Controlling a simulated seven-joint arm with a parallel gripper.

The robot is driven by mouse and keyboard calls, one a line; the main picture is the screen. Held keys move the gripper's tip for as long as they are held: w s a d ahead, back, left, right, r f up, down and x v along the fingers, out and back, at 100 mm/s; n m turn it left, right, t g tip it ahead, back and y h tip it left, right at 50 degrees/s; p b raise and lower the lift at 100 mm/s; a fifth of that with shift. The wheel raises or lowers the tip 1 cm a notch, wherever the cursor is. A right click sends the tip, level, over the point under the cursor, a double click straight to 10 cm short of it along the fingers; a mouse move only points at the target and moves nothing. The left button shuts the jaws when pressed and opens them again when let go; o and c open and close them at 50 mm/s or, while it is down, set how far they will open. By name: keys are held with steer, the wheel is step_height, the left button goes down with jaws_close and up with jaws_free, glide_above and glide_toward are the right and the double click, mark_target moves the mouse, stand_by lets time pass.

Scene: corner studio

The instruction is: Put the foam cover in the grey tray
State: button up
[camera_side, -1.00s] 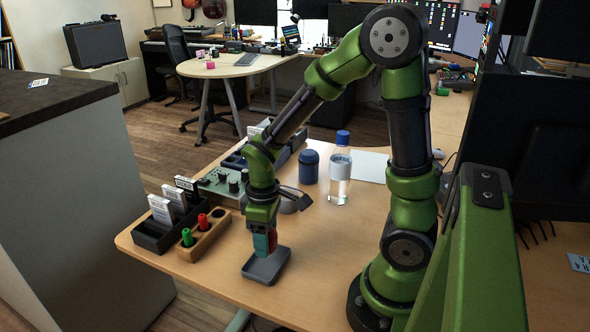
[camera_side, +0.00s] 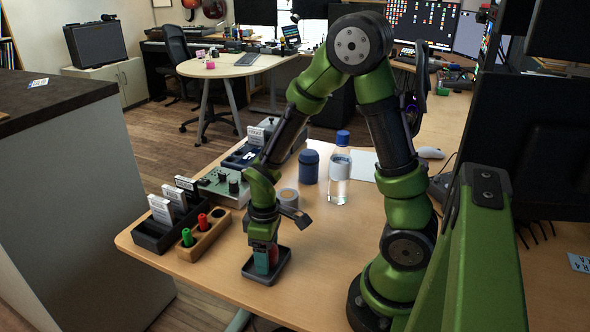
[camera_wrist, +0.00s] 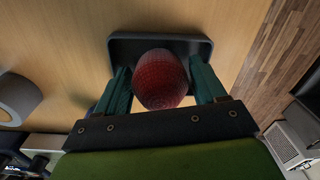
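The foam cover (camera_wrist: 162,78) is a red, rounded, textured piece between the two teal fingers of my gripper (camera_wrist: 161,85). The fingers lie close against its two sides, and I take them as shut on it. In the side view, my gripper (camera_side: 264,262) points down with its fingertips low inside the grey tray (camera_side: 250,275). There the foam cover (camera_side: 273,254) shows only as a bit of red, mostly hidden by the near finger. The tray is small, dark grey and shallow. It also shows behind the foam in the wrist view (camera_wrist: 122,47). I cannot tell whether the foam touches the tray floor.
A wooden block (camera_side: 205,237) with a green and a red piece stands left of the tray, beside a black card holder (camera_side: 150,237). A grey roll (camera_side: 289,199), a blue-lidded jar (camera_side: 309,168) and a bottle (camera_side: 339,180) stand behind. The table front is clear.

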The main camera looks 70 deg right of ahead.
steer(key=shift+r, duration=0.1)
step_height(320, 180, up, 12)
steer(key=shift+d, duration=0.15)
steer(key=s+a+r+m+t+y, duration=0.1)
steer(key=s+a+r+m+t, duration=0.1)
steer(key=r, duration=0.3)
steer(key=s+a+r+m+t, duration=0.2)
steer(key=a+r+m+t, duration=0.1)
steer(key=r+m+t, duration=0.1)
steer(key=shift+s+r+m+t+y, duration=0.35)
steer(key=shift+r+t, duration=0.25)
steer(key=shift+r, duration=0.25)
